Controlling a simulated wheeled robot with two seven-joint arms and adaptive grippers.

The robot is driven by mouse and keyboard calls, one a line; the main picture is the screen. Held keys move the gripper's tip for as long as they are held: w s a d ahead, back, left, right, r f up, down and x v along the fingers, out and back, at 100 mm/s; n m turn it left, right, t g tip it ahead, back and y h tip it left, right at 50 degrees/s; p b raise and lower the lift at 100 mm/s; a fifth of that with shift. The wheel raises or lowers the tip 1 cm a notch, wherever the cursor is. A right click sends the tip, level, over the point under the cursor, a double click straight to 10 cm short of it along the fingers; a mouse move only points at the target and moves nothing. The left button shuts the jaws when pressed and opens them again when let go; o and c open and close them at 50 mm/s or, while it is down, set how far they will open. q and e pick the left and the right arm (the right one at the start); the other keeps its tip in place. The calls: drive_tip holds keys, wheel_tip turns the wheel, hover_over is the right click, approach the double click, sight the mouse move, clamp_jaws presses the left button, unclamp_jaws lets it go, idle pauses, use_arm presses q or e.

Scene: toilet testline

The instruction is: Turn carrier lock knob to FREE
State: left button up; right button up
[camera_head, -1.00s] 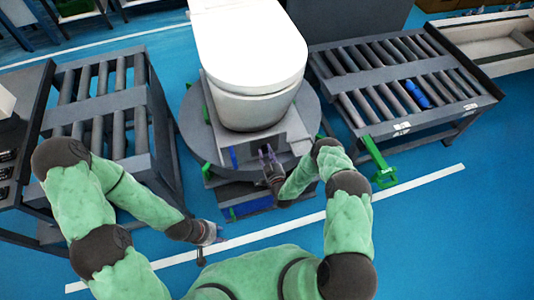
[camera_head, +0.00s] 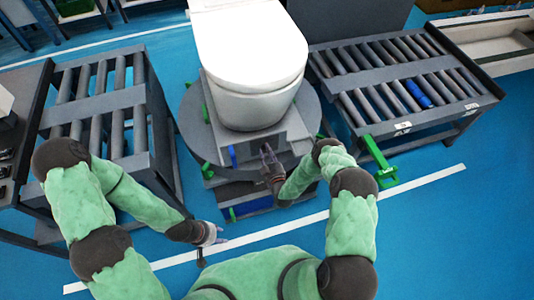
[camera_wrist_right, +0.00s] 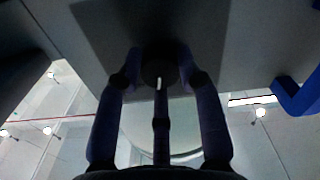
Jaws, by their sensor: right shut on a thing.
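The carrier lock knob (camera_wrist_right: 157,70) is dark and round with a short white mark, seen in the right wrist view against the grey carrier face. My right gripper (camera_wrist_right: 160,62) is shut on the knob, its fingers on both sides of it. In the head view my right gripper (camera_head: 268,153) is at the front of the carrier (camera_head: 190,130) below the toilet; the knob itself is hidden there. The knob's lettering cannot be read. My left gripper (camera_head: 211,235) hangs low over the floor, away from the carrier; its fingers are too small to judge.
A white toilet (camera_head: 250,50) stands on the carrier. Roller conveyors stand at left (camera_head: 95,90) and right (camera_head: 400,80), with a blue item (camera_head: 418,93) on the right one. A green bracket (camera_head: 379,165) stands right of my right arm. A blue part (camera_wrist_right: 297,93) is beside the knob.

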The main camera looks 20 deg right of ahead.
drive_tip(key=n+b, duration=0.1)
drive_tip(key=n, duration=0.4)
drive_tip(key=n+b, duration=0.2)
drive_tip(key=n, duration=0.4)
drive_tip(key=shift+s+d+f, duration=0.1)
drive_tip(key=shift+f, duration=0.1)
drive_tip(key=shift+n, duration=0.4)
drive_tip(key=o, duration=1)
drive_tip(key=shift+o, duration=0.8)
drive_tip(key=shift+r, duration=0.1)
